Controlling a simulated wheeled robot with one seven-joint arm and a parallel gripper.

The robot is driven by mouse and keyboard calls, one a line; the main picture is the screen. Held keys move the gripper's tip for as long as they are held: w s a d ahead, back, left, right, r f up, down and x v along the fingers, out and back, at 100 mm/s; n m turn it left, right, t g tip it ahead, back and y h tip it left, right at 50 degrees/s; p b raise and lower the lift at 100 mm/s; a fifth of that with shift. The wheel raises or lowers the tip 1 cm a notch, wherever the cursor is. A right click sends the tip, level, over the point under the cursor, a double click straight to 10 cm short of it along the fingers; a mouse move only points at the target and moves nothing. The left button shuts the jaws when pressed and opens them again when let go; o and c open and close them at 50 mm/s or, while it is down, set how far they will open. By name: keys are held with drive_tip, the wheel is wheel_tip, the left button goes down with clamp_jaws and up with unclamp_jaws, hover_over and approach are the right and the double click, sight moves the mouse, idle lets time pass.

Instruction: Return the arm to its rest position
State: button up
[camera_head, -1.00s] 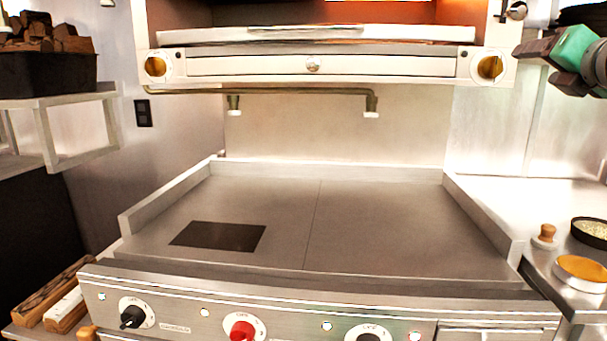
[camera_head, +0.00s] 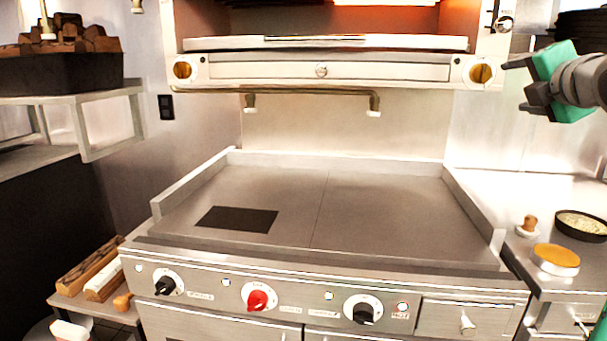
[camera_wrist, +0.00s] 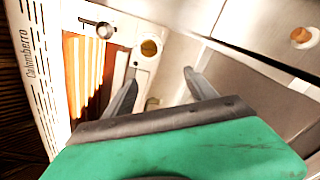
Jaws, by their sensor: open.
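My gripper (camera_head: 524,84) is at the upper right of the head view, green and dark grey, raised above the right-hand counter. In the wrist view my gripper (camera_wrist: 160,88) has its two dark fingers spread apart, with nothing between them. The fingers point toward the wall oven's side, with a brass knob (camera_wrist: 149,48) visible beyond them. My forearm enters from the right edge in the head view.
A steel griddle (camera_head: 390,215) with a dark square patch (camera_head: 237,219) fills the middle. The oven (camera_head: 330,70) hangs above it. The right counter holds a bowl (camera_head: 582,225) and an orange-topped tin (camera_head: 556,259). A shelf (camera_head: 110,92) bears a box of wood at left.

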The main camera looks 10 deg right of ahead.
drive_tip(key=w+a+f+m+g+y+p, duration=0.1)
drive_tip(key=w+a+f+m+g+p, duration=0.1)
drive_tip(key=a+f+m+p, duration=0.3)
drive_tip(key=w+a+f+m+g+y+p, duration=0.1)
drive_tip(key=w+a+f+m+y+p, duration=0.1)
drive_tip(key=w+a+m+p, duration=0.3)
drive_tip(key=s+a+f+m+g+y+p, duration=0.1)
drive_tip(key=s+a+f+m+g+p, duration=0.4)
drive_tip(key=a+f, duration=0.55)
drive_tip(key=s+a+f+m+g+p, duration=0.2)
drive_tip(key=s+a+f+m+p, duration=0.1)
drive_tip(key=s+a+f, duration=0.2)
drive_tip(key=s+a+f+m+g+p, duration=0.3)
drive_tip(key=s+a+f, duration=0.2)
drive_tip(key=s+f, duration=0.4)
drive_tip(key=s, duration=0.3)
drive_tip(key=shift+s+a, duration=0.2)
drive_tip(key=shift+s, duration=0.1)
drive_tip(key=shift+c, duration=0.5)
